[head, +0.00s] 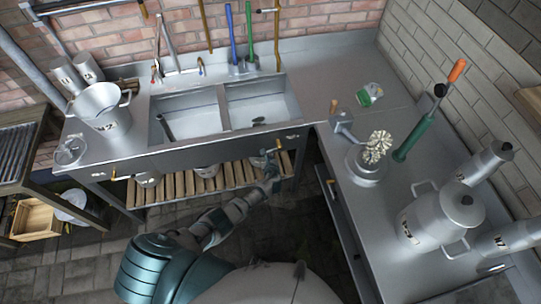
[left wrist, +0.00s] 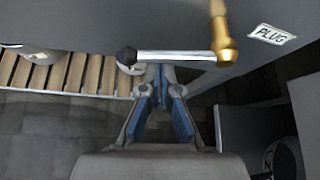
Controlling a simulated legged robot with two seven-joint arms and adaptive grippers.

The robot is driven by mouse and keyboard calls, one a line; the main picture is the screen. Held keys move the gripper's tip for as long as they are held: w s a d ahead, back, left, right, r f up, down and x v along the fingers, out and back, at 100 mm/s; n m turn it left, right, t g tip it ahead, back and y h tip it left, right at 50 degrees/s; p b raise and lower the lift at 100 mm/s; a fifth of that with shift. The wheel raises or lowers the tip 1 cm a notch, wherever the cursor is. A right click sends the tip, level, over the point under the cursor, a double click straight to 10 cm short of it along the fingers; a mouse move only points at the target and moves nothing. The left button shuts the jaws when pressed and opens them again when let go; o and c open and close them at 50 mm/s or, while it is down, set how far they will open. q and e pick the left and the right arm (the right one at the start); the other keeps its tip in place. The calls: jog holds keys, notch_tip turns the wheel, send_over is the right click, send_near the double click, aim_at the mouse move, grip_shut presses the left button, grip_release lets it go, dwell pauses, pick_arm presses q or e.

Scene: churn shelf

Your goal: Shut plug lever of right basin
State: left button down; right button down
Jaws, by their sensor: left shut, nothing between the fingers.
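The right basin (head: 262,103) is the right one of two steel basins. Its plug lever (head: 272,150) is on the counter's front face, below that basin, beside a PLUG label (left wrist: 272,34). In the left wrist view the lever (left wrist: 175,56) has a brass pivot at the right and a silver rod running left to a black knob. The rod lies roughly level across the picture. My left gripper (head: 270,168) is shut and empty, just under the lever. In the left wrist view its fingertips (left wrist: 158,72) are close to the rod's middle; I cannot tell whether they touch.
A slatted wooden shelf (head: 205,185) is under the counter. The left basin (head: 188,117) has its own lever (head: 118,178) at the counter's left front. A side counter (head: 350,225) with a large pot (head: 440,215) bounds the right. The stone floor is open at the lower left.

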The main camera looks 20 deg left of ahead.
pick_arm(q)
jog(key=shift+s+a+r+m+g+y+p, duration=0.15)
jog(key=shift+r+m+g+y+p, duration=0.15)
jog(key=shift+r+m+y+p, duration=0.35)
jog(key=shift+r+p, duration=0.2)
jog(key=shift+p, duration=0.1)
jog(key=shift+f, duration=0.1)
